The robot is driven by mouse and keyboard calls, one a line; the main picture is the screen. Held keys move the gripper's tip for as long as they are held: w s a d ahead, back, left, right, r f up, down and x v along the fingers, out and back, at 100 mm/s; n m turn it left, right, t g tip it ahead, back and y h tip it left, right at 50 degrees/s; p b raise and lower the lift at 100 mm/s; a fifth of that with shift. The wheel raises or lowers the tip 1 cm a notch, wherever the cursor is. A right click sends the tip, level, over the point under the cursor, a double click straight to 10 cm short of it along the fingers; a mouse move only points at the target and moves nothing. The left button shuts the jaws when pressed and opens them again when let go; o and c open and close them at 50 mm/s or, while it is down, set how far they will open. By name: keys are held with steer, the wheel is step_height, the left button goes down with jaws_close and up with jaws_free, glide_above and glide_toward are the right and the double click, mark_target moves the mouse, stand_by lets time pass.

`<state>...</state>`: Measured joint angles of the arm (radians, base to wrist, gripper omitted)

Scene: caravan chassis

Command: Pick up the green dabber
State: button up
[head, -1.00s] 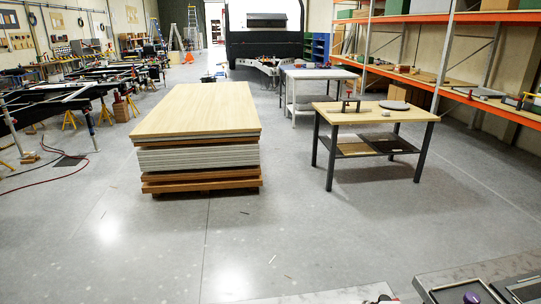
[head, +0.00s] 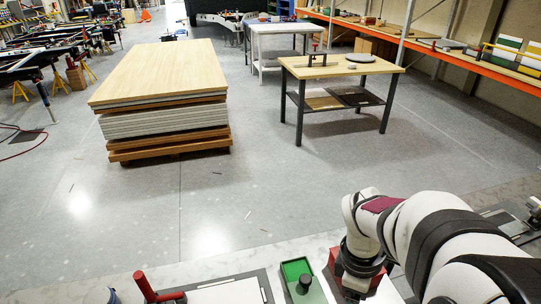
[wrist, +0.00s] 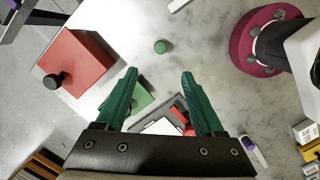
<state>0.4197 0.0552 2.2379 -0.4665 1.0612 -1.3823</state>
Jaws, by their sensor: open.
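A small green cylinder, which I take for the green dabber (wrist: 161,46), stands on the marble-look worktop in the wrist view, its round top facing the camera. My gripper (wrist: 160,72) is open and empty, with two green fingers pointing toward it. The cylinder shows just beyond the fingertips, between their lines, and nothing touches it. My gripper's fingers are hidden in the head view.
A red box (wrist: 85,55) with a black knob lies left of the fingers in the wrist view. A grey frame with a red handle (head: 146,287) is at the head view's lower left. A white-capped marker (wrist: 252,151) lies at lower right. Bare worktop surrounds the cylinder.

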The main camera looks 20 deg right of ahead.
steer(key=f, duration=0.5)
steer(key=s+d+f, duration=0.1)
steer(key=f, duration=0.9)
steer(key=shift+s+d, duration=0.4)
jaws_close()
